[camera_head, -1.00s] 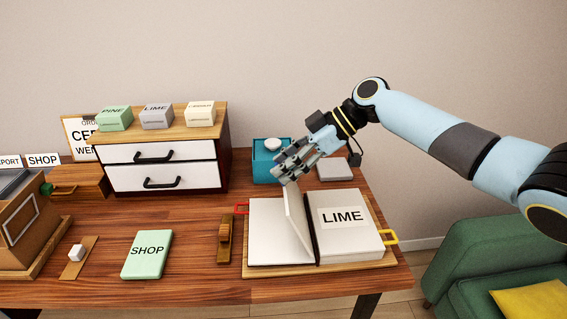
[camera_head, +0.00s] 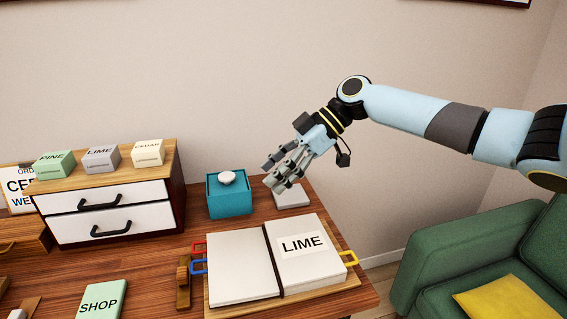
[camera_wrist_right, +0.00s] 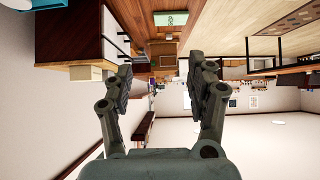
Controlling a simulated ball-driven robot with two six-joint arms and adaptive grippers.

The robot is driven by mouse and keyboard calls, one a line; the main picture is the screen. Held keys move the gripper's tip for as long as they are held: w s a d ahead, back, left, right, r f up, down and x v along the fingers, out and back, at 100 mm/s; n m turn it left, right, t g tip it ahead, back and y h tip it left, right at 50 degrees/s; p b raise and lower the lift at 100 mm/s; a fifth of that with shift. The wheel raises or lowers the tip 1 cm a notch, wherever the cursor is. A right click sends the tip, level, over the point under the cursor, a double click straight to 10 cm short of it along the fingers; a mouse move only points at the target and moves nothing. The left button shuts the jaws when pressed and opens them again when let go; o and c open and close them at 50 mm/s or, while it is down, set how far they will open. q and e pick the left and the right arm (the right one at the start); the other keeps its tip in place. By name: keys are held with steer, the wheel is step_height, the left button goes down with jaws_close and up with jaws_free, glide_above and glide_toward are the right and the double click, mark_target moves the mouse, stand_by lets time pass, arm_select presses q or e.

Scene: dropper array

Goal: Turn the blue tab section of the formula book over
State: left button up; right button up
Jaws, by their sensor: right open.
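The formula book (camera_head: 237,285) lies open on its board, both sides flat, with a dark spine between them. A blue tab (camera_head: 199,267) and a red tab (camera_head: 199,246) stick out on its left edge. A yellow tab (camera_head: 350,258) sticks out on the right edge, and the right page carries a LIME label (camera_head: 301,243). My right gripper (camera_head: 270,178) is above and behind the book, clear of it. It is open and empty; its spread fingers also show in the right wrist view (camera_wrist_right: 163,82). My left gripper is in neither view.
A teal box (camera_head: 229,199) with a white top and a grey block (camera_head: 291,196) stand behind the book. A wooden piece (camera_head: 183,284) is left of it, then a green SHOP book (camera_head: 101,300). A drawer cabinet (camera_head: 176,188) stands back left; a green sofa (camera_head: 430,255) is right.

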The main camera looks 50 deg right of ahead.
steer(key=v, duration=0.2)
steer(key=shift+s+d+r, duration=0.15)
steer(key=shift+d+r, duration=0.05)
stand_by(0.4)
